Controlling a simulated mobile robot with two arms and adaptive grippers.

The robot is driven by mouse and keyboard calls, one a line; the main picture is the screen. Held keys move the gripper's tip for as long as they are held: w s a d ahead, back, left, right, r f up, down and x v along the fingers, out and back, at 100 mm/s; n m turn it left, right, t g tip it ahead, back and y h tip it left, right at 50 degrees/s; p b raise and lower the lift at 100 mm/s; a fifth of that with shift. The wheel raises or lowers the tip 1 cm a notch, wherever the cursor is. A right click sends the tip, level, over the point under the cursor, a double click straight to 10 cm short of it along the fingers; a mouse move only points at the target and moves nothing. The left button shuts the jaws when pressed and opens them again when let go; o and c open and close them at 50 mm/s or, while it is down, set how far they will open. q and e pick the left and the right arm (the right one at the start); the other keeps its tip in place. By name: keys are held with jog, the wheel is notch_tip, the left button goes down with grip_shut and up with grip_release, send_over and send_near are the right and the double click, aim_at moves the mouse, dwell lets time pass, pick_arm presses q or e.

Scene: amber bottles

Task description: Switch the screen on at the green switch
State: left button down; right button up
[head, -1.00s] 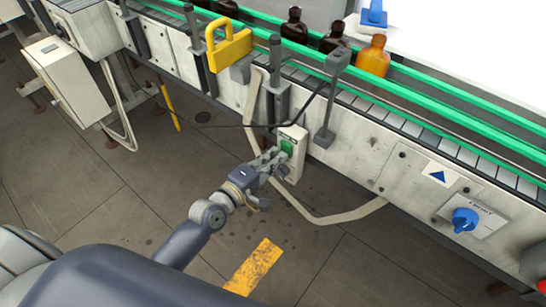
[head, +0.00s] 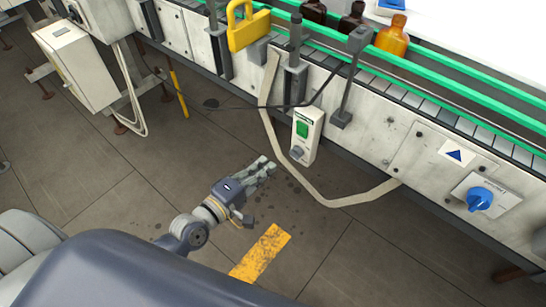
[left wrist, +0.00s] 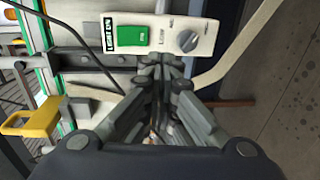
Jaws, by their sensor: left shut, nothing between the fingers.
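The green switch (head: 302,130) is on the front of a small white box (head: 306,147) low on the conveyor's side. A grey knob (head: 297,152) is below it. In the left wrist view the green switch (left wrist: 131,36) is in plain sight beside a grey round knob (left wrist: 188,40). My left gripper (head: 268,165) is shut and empty, below and left of the box, with a gap between them. Its fingertips (left wrist: 160,62) meet in the left wrist view. A bright white area (head: 500,40) lies behind the conveyor; I cannot tell whether it is the screen. My right gripper is not in view.
The conveyor carries amber bottles (head: 392,36) between green rails. A pale curved conduit (head: 275,130) runs beside the switch box. A blue rotary knob (head: 479,198) is at the right, a yellow bracket (head: 248,27) above.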

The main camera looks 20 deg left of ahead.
pick_arm(q)
jog(key=v, duration=0.2)
jog(key=shift+s+a+f, duration=0.1)
jog(key=shift+s+f, duration=0.15)
jog(key=shift+s, duration=0.05)
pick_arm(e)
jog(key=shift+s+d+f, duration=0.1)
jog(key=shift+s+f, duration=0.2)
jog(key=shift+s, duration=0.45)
